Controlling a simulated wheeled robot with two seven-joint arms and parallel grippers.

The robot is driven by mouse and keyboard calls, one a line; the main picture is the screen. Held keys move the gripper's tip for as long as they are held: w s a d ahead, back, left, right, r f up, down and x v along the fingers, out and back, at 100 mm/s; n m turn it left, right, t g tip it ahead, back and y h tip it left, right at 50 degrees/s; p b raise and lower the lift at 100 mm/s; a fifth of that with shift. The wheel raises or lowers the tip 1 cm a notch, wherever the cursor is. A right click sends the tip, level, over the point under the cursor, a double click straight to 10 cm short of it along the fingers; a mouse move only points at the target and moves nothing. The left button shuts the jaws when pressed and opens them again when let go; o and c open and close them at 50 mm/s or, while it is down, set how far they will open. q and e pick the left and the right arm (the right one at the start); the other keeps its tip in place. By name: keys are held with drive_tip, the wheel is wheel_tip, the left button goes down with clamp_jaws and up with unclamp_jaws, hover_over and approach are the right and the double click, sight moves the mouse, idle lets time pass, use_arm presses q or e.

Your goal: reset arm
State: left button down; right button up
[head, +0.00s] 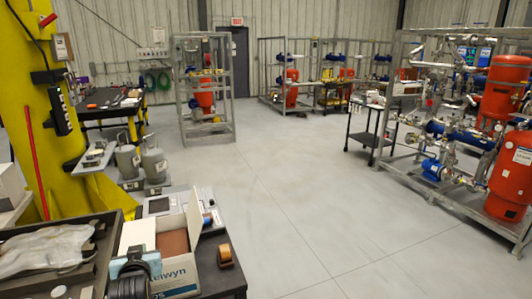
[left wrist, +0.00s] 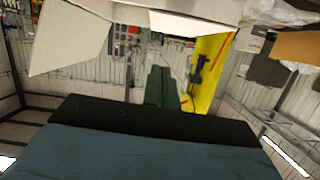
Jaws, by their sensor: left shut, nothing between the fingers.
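My left gripper (left wrist: 162,88) shows in the left wrist view as narrow dark green fingers beyond a wide teal and black body. The fingers are together with nothing between them. Pale box flaps (left wrist: 70,35) hang across the top of that view, close to the gripper; I cannot tell whether they touch. My right gripper is not in view.
A yellow post (head: 45,110) rises behind. Pipe skids with red tanks (head: 512,170) stand right. The middle floor is clear.

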use_arm(q)
drive_tip(key=s+d+f+m+g+h, duration=0.25)
drive_tip(key=s+d, duration=0.25)
drive_tip(key=s, duration=0.7)
drive_tip(key=s+d+f+m+g+h, duration=0.2)
drive_tip(key=s+d+f+g, duration=0.3)
drive_tip(key=s, duration=0.7)
drive_tip(key=s+d+f+m+g+h, duration=0.15)
drive_tip(key=s+d, duration=0.45)
drive_tip(key=s, duration=0.6)
wheel_tip(320, 180, down, 30)
drive_tip(key=g+b, duration=0.2)
drive_tip(key=b, duration=0.5)
drive_tip(key=s+a+f+b, duration=0.1)
drive_tip(key=s+f+b, duration=0.2)
drive_tip(key=s+f, duration=0.5)
drive_tip(key=s+a+f+m+g+b, duration=0.1)
drive_tip(key=s+f+b, duration=0.3)
drive_tip(key=s+f, duration=0.5)
wheel_tip(320, 180, down, 6)
drive_tip(key=shift+s+a, duration=0.25)
drive_tip(key=shift+a, duration=0.3)
